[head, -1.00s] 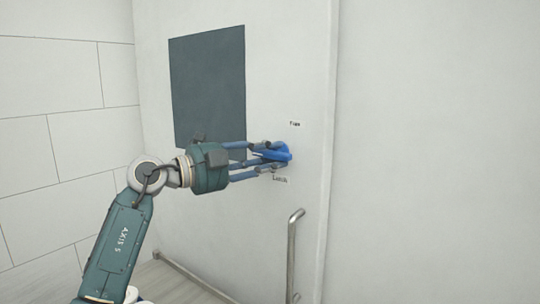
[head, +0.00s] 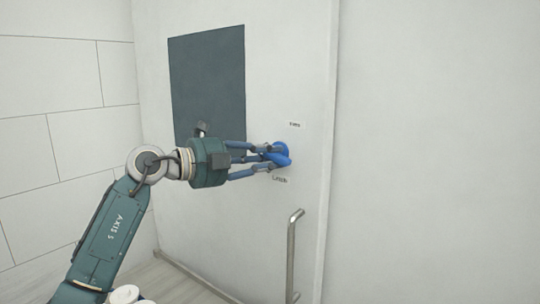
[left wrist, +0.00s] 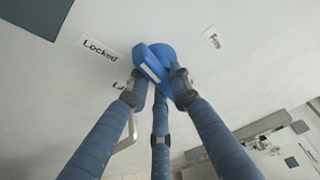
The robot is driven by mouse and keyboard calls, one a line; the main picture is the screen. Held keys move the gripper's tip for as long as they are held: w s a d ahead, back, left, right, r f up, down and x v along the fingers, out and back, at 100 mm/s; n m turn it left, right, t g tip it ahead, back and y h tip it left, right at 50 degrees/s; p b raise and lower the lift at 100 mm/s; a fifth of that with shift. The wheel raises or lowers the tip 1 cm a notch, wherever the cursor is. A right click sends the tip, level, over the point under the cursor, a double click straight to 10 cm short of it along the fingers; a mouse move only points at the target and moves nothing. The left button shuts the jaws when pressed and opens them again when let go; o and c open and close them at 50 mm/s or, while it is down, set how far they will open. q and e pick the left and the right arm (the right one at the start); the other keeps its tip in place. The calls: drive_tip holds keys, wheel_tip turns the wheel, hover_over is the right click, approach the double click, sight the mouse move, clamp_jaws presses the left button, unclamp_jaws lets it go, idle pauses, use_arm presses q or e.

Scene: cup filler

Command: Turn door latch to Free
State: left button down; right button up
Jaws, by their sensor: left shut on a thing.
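The blue door latch (head: 282,152) is on the white door (head: 280,60), above the bar handle. It also shows in the left wrist view (left wrist: 152,62), with a pale stripe along its lever. My left gripper (head: 268,158) is shut on the latch, its fingers around the lever and hiding part of it. In the left wrist view its fingertips (left wrist: 160,85) press at the lever from both sides. A label reading "Locked" (left wrist: 100,50) is left of the latch there; a smaller label (left wrist: 213,40), too small to read, is to its right. My right gripper is not in view.
A metal bar handle (head: 293,255) stands out from the door below the latch. A dark window panel (head: 208,85) is on the door, left of the latch. A tiled wall (head: 55,130) is at the left; the plain wall (head: 440,150) at the right is bare.

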use_arm(q)
drive_tip(key=m+y, duration=0.1)
drive_tip(key=m, duration=0.2)
drive_tip(key=shift+a+y, duration=0.1)
drive_tip(key=shift+y, duration=0.2)
drive_tip(key=m+y, duration=0.1)
drive_tip(key=m, duration=0.1)
drive_tip(key=shift+w+m+y, duration=0.1)
drive_tip(key=shift+m+y, duration=0.2)
drive_tip(key=shift+m, duration=0.1)
drive_tip(key=m+t+y+b, duration=0.1)
drive_tip(key=m+y+b, duration=0.1)
drive_tip(key=m, duration=0.1)
drive_tip(key=shift+f+b, duration=0.1)
drive_tip(key=shift+b, duration=0.2)
drive_tip(key=shift+m+t+y+b, duration=0.4)
drive_tip(key=shift+m+y+b, duration=0.3)
drive_tip(key=shift+m+b, duration=0.4)
drive_tip(key=c, duration=1.8)
unclamp_jaws()
drive_tip(key=shift+a+r, duration=0.1)
drive_tip(key=shift+r, duration=0.1)
